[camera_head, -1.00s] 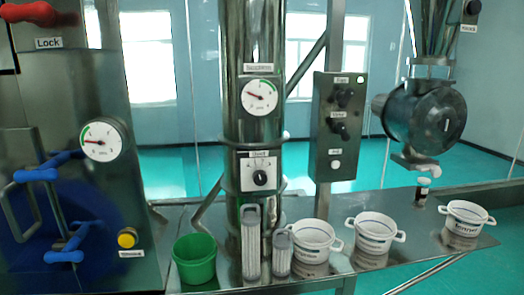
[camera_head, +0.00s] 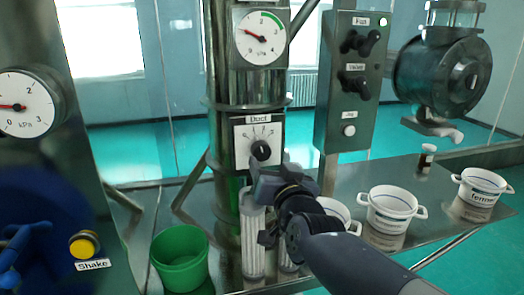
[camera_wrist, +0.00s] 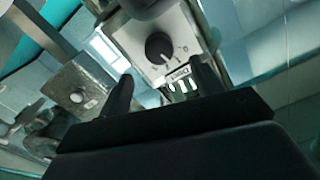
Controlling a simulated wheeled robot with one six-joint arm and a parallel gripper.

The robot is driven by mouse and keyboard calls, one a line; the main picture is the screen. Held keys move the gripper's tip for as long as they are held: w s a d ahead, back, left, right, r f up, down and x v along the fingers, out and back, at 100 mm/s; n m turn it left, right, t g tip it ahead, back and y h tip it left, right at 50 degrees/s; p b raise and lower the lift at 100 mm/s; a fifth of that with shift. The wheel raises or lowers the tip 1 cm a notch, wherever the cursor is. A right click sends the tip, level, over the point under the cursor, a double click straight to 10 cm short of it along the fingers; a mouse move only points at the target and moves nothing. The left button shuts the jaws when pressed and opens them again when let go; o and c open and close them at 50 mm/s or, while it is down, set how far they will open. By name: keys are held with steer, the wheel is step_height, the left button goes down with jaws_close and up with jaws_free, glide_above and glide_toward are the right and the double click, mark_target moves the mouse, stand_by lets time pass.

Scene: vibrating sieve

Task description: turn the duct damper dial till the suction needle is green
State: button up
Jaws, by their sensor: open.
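The duct damper dial (camera_head: 261,150) is a round black knob on a white plate marked "Duct", on the steel column. In the wrist view the dial (camera_wrist: 158,47) shows just beyond the fingertips. The suction gauge (camera_head: 260,36) is above it, with a green band at the upper right. Its red needle points up-left, outside the green band. My gripper (camera_head: 268,178) is just below and in front of the dial. In the wrist view my gripper (camera_wrist: 165,78) is open with nothing between its fingers, apart from the dial as far as I can see.
A switch box (camera_head: 348,85) stands right of the column. Below are a green bucket (camera_head: 180,262), clear filter cylinders (camera_head: 252,240) and several white pots, one being a white pot (camera_head: 390,212). A second gauge (camera_head: 28,103) and a yellow Shake button (camera_head: 83,245) are at left.

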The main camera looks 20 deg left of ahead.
mark_target(264, 153)
steer(key=p+x, duration=0.2)
steer(key=x, duration=0.6)
steer(key=shift+w+a+f, duration=0.1)
steer(key=shift+w+a, duration=0.05)
steer(key=shift+w, duration=0.2)
steer(key=c, duration=1)
steer(key=shift+b, duration=0.55)
steer(key=shift+f+m+b, duration=0.2)
steer(key=shift+m+b, duration=0.9)
steer(key=shift+b, duration=0.05)
steer(key=shift+r+m+b, duration=0.15)
steer(key=shift+m+b, duration=1.1)
steer(key=shift+m, duration=0.45)
